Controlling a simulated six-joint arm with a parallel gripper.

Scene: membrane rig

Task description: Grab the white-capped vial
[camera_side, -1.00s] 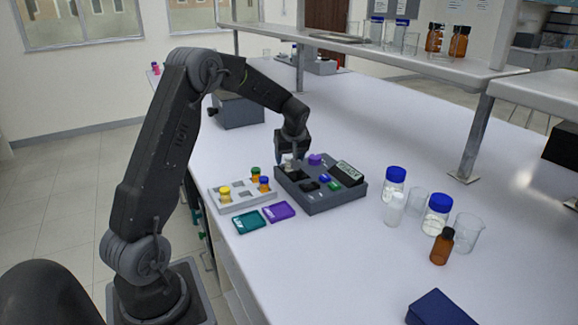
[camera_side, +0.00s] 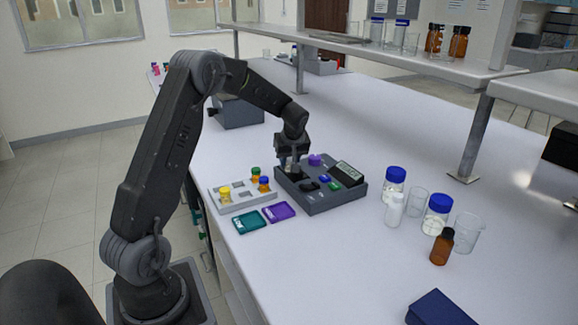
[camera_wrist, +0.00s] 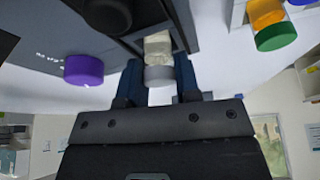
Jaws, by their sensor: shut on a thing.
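The white-capped vial (camera_wrist: 158,50) shows in the wrist view between the two blue fingers of my gripper (camera_wrist: 158,84), which is shut on its pale grey-white cap. The vial's body is pale, and its far end is at a dark opening in the grey rig (camera_wrist: 60,25). In the side view my gripper (camera_side: 291,162) is low over the back left part of the rig (camera_side: 330,202). There the fingers and arm mostly hide the vial. I cannot tell whether the vial is still seated or slightly raised.
A purple knob (camera_side: 315,160) is close beside my gripper on the rig. A grey rack (camera_side: 233,207) with yellow-, green- and blue-capped vials stands to the left. Teal (camera_side: 250,222) and purple (camera_side: 278,211) plates lie in front. Bottles and beakers (camera_side: 438,215) stand right.

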